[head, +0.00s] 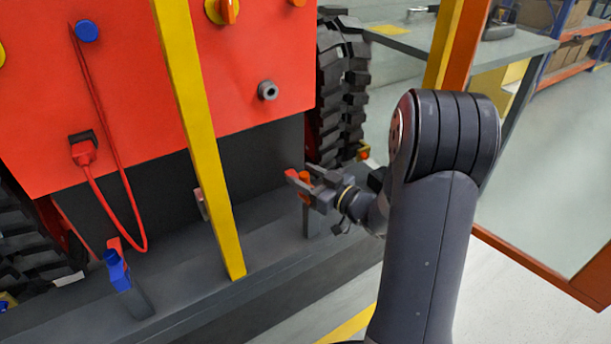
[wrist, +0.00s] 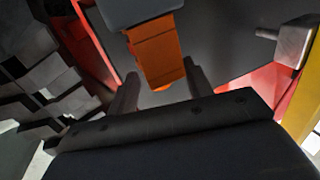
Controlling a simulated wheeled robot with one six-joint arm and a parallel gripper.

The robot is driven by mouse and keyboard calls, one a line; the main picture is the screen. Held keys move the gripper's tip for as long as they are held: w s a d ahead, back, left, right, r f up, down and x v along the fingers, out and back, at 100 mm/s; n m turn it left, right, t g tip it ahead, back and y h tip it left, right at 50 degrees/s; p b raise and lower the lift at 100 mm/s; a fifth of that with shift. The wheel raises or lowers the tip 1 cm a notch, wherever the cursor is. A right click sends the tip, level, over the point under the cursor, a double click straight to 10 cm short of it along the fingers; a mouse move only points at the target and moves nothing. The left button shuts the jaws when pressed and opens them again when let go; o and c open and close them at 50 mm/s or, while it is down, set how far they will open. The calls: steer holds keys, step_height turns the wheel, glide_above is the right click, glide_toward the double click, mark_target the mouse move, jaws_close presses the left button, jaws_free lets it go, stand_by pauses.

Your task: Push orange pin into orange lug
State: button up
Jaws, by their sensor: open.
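An orange upright piece (head: 305,181), which looks like the orange pin with its lug, stands at the top of a short grey post (head: 314,222) on the machine's ledge. My gripper (head: 316,184) is open at this piece, its fingers around or just beside it. In the wrist view the orange piece (wrist: 156,52) shows between and beyond the two spread fingers of my gripper (wrist: 160,85), under a grey block. I cannot tell pin from lug there, nor whether a finger touches. The fingers partly hide the post top in the head view.
A yellow upright bar (head: 200,140) stands left of my gripper. A blue pin and lug (head: 118,268) are on another post at far left. A red panel (head: 250,70) with a grey stub (head: 267,90) is above.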

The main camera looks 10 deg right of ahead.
steer(key=p+v, duration=0.3)
steer(key=v, duration=0.7)
steer(key=shift+s+d, duration=0.2)
